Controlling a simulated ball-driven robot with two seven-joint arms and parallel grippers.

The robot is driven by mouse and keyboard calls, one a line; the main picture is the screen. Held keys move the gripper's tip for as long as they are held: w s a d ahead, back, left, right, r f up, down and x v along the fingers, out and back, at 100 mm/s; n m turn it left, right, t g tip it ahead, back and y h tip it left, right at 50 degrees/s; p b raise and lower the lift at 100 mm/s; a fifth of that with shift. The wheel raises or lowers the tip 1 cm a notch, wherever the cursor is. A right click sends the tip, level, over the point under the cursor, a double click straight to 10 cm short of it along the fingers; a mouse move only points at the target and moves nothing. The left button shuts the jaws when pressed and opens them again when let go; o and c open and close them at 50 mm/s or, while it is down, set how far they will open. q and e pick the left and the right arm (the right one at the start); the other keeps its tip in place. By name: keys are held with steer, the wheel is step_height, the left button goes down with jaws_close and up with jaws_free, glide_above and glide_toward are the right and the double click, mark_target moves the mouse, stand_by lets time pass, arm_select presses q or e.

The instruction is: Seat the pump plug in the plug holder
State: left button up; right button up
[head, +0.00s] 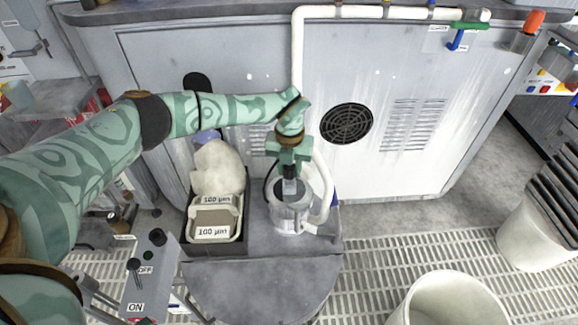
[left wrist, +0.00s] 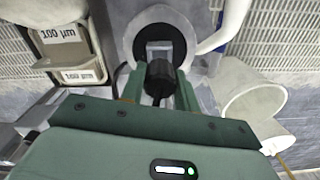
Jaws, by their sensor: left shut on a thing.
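My left gripper (head: 289,168) points down and is shut on the black pump plug (left wrist: 160,78), which shows between the fingers in the left wrist view. In the head view the plug is mostly hidden by the fingers, and a thin black cable curves down on its left. A light grey block (head: 290,187) shows just below the fingers. These are over the mouth of a grey round vessel (head: 291,216). I cannot tell whether the block touches the vessel. I cannot make out the plug holder for certain. My right gripper is not in view.
White tubs labelled 100 µm (head: 212,233) stand in a dark tray left of the vessel. A white pipe (head: 325,190) runs close on its right. A cabinet (head: 415,120) stands behind. A switch box (head: 149,272) is at lower left. The grey bench front (head: 262,285) is clear.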

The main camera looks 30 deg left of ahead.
mark_target(289, 175)
arm_select(q)
steer(key=shift+f+b, duration=0.4)
steer(key=shift+f, duration=1.2)
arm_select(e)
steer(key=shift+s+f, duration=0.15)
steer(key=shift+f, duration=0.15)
arm_select(q)
steer(key=o, duration=1.1)
step_height(289, 175, up, 3)
steer(key=shift+w+f+p, duration=0.1)
steer(key=shift+p, duration=0.7)
step_height(289, 175, up, 14)
steer(key=p, duration=0.6)
steer(key=shift+f, duration=0.25)
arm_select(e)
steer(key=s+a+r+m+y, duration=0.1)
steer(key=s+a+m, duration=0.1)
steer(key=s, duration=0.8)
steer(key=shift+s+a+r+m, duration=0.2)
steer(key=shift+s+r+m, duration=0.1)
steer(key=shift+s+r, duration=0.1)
